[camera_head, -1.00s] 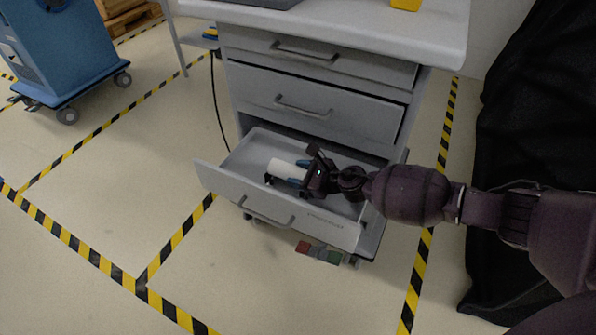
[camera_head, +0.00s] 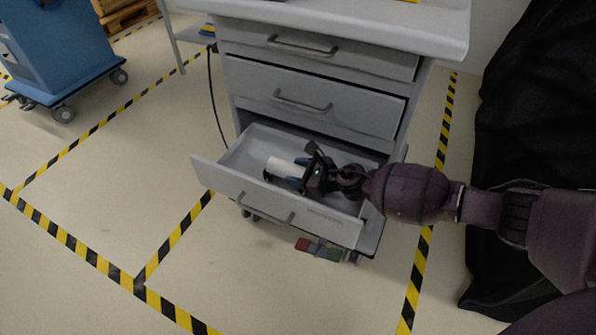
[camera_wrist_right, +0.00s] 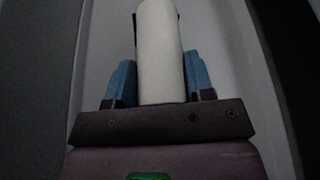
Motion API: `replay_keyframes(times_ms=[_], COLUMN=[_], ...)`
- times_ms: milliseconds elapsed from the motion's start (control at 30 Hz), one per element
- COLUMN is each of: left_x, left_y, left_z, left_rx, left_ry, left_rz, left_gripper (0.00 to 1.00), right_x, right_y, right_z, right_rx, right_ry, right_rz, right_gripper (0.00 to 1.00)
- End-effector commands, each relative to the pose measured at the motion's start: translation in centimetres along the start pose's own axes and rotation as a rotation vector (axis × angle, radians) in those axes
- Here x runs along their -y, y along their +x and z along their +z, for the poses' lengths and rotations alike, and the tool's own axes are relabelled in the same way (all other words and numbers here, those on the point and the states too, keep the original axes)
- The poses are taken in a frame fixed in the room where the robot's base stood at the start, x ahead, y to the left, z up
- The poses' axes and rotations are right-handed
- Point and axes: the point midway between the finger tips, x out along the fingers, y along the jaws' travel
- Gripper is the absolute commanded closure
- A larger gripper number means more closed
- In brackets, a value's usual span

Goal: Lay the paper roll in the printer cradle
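The white paper roll (camera_head: 281,166) is in the open bottom drawer (camera_head: 225,182) of the grey cart. My right gripper (camera_head: 298,171) reaches into that drawer from the right. Its blue fingers lie close along both sides of the roll, and it looks shut on it. The roll also shows in the right wrist view (camera_wrist_right: 160,55), pointing away between the fingers (camera_wrist_right: 160,82). A small dark part (camera_head: 268,175), probably the printer cradle, shows under the roll's left end. The roll hides most of it, so I cannot tell if they touch. My left gripper is out of view.
The two upper drawers (camera_head: 310,105) are closed, under a light worktop (camera_head: 400,30). The drawer walls stand close around my gripper. Red, grey and green blocks (camera_head: 320,250) show below the drawer. A blue cart (camera_head: 60,55) is at far left, and black sheeting (camera_head: 530,120) is at right.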

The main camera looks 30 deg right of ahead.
Motion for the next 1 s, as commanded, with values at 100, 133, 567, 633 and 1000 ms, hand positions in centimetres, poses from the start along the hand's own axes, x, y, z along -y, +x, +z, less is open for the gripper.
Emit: replay_keyframes(times_ms=[100,133,567,633,1000], left_x=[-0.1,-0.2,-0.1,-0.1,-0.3], left_y=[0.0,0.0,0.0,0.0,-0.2], left_z=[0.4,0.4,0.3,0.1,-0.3], left_rx=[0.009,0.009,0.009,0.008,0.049], left_ry=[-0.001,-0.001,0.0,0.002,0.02], left_rz=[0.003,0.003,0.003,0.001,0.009], left_gripper=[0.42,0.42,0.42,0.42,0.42], right_x=[-0.7,-0.7,-0.8,-0.7,-0.2], right_y=[-0.1,-0.1,-0.5,-1.0,-6.3], right_z=[-1.2,-1.3,-1.6,-1.5,-0.4], right_rx=[-0.017,-0.017,-0.023,-0.022,-0.008], right_ry=[0.003,0.003,0.002,0.001,-0.003], right_rz=[0.008,0.009,0.01,0.009,0.002], right_gripper=[0.33,0.29,0.22,0.22,0.22])
